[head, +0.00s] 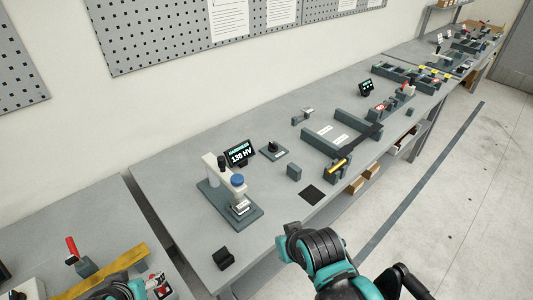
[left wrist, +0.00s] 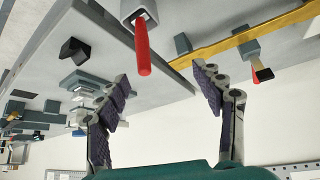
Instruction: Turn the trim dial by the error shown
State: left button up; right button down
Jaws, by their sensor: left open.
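The trim dial (head: 273,147), a black knob on a small dark plate, sits on the grey workbench behind the hardness tester. Beside it, a small black display (head: 240,153) reads "HARDNESS 130 HV"; no error value is legible to me. The hardness tester (head: 228,187) has a pale arm, a blue cap and a dark base. My left gripper (left wrist: 160,80) is open and empty in the left wrist view, with its fingers spread near a red handle (left wrist: 143,48). It is well away from the dial. My right gripper does not show; only my right arm does.
A black block (head: 223,259) lies near the front bench corner. A dark square pad (head: 312,194) and a grey fixture (head: 340,134) are to the right. A lower-left bench holds a yellow strip (head: 110,272) and a red-handled part (head: 72,247). A gap separates the benches.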

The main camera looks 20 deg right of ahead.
aim_at(272, 148)
jog(key=l, duration=0.45)
jog(key=k+l, duration=0.15)
jog(key=l, duration=0.35)
jog(key=i+l, duration=0.15)
jog(key=l, duration=0.2)
jog(key=i+l+u, duration=0.1)
jog(key=l, duration=0.25)
jog(key=i+l, duration=0.25)
jog(key=l, duration=0.15)
jog(key=i+l, duration=0.15)
jog(key=l, duration=0.2)
jog(key=i+l+u, duration=0.1)
jog(key=i+l, duration=0.45)
jog(key=i, duration=0.15)
